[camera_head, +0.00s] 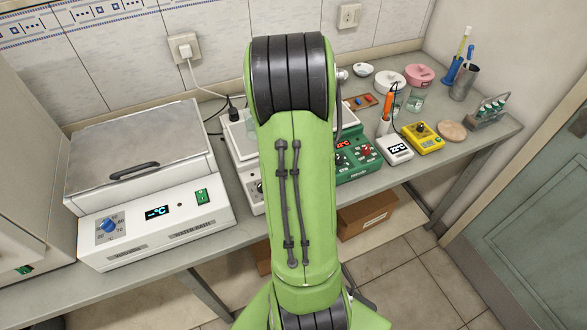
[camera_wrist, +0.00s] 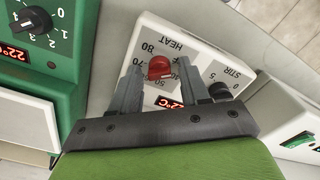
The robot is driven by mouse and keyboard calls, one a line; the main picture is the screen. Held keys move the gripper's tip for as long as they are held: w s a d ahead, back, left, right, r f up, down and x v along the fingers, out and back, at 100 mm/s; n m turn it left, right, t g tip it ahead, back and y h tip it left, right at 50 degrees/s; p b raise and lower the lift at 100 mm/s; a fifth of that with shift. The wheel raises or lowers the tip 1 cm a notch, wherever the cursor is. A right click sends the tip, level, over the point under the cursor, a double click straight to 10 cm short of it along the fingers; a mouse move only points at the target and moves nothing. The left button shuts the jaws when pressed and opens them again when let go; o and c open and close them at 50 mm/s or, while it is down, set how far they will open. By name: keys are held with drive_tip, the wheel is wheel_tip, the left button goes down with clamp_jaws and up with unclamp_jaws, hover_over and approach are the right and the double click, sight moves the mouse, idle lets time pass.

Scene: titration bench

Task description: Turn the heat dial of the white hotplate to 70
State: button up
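The white hotplate (camera_head: 241,157) stands mid-bench in the head view, largely hidden behind my arm. In the wrist view its front panel (camera_wrist: 205,52) appears upside down, with a red heat dial (camera_wrist: 159,68) under the word HEAT. Numbers including 70 and 80 ring the dial; its exact setting is not readable. A black stir knob (camera_wrist: 221,91) sits to its right. The red display (camera_wrist: 170,102) is partly covered. My gripper (camera_wrist: 160,72) is open, one finger on each side of the heat dial; contact cannot be told. The head view hides the gripper.
A green hotplate (camera_head: 357,163) stands right of the white one, with its black dial (camera_wrist: 33,20) in the wrist view. A white water bath (camera_head: 158,232) stands at left. A yellow device (camera_head: 423,138) and glassware are further right. Bare bench shows between the two hotplates.

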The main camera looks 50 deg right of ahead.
clamp_jaws()
